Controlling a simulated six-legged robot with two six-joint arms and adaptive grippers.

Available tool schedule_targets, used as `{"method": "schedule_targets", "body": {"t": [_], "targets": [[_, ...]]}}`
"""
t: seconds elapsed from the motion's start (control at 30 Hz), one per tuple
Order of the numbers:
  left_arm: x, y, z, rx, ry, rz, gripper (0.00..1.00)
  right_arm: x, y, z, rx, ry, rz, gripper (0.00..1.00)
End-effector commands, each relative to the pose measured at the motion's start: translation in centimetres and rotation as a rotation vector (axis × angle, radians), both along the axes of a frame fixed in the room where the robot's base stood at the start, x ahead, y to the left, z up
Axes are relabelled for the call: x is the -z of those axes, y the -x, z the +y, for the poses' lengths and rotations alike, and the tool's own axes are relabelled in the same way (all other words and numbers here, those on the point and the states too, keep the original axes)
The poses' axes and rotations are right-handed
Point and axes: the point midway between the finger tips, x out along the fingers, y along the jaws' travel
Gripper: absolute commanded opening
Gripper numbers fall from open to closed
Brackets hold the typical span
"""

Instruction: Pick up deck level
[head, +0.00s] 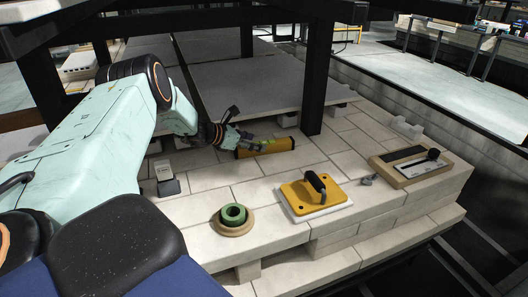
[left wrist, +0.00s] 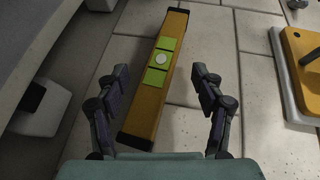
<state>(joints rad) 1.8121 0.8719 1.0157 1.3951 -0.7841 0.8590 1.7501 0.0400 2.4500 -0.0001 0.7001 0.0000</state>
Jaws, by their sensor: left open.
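The deck level is a yellow-orange bar with black ends and bright green windows. In the head view the level (head: 266,147) lies on the pale block deck beside a dark post. In the left wrist view the level (left wrist: 157,88) runs away from me, with a round white spot between its green windows. My left gripper (head: 232,137) is at the level's left end in the head view. In the left wrist view the left gripper (left wrist: 160,80) is open, with one finger on each side of the level and gaps on both sides. My right gripper is not in view.
A yellow float with a black handle (head: 318,192) sits right of the level. Nearer are a green ring on a round tan base (head: 233,217) and a small grey-white block (head: 168,186). A framed tray (head: 412,165) lies at the right. A dark post (head: 316,70) stands behind the level.

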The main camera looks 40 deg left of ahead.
Motion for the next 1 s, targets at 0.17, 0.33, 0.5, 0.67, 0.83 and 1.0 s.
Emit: {"method": "schedule_targets", "body": {"t": [0.17,0.33,0.5,0.67,0.83,1.0], "targets": [[1.4,-2.1,-0.6,0.004,-0.003,0.001,0.68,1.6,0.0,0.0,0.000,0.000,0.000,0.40],[1.5,-2.9,-0.8,0.002,0.000,0.000,0.68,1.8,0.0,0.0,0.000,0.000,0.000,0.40],[1.4,-2.9,-0.6,0.003,-0.001,0.000,0.68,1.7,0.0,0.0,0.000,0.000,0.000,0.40],[1.4,-2.9,-0.6,0.003,-0.001,0.000,0.56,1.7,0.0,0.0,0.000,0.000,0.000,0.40],[1.4,-2.9,-0.6,0.003,-0.001,0.000,0.41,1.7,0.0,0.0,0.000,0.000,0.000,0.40],[1.4,-2.9,-0.6,0.002,0.000,0.000,0.27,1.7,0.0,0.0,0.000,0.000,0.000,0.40]]}}
